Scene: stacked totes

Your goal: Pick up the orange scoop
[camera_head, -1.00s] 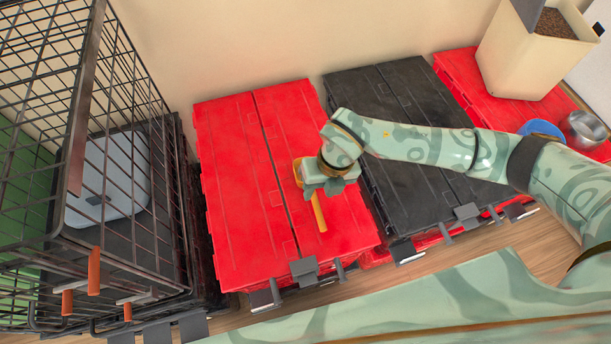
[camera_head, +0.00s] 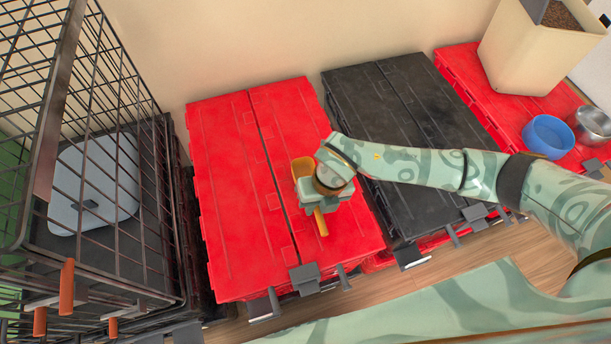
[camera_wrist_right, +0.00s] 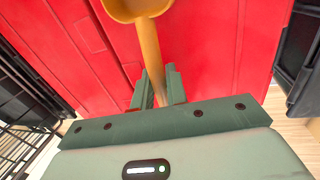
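The orange scoop (camera_head: 302,168) is over the red tote lid (camera_head: 232,190), its bowl toward the wall and its handle toward the front edge. My right gripper (camera_head: 318,206) is at the handle and hides its middle part in the head view. In the right wrist view the two fingers (camera_wrist_right: 159,92) stand close on either side of the scoop's handle (camera_wrist_right: 149,48) and look shut on it. The bowl is beyond the fingertips. I cannot tell whether the scoop touches the lid. My left gripper is out of view.
A wire crate (camera_head: 150,185) holding a pale blue-grey item (camera_head: 95,185) stands at left. A black tote (camera_head: 430,115) is right of the red one. Farther right, another red tote (camera_head: 465,65) carries a cream bin (camera_head: 530,55), a blue bowl (camera_head: 548,136) and a metal bowl (camera_head: 592,125).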

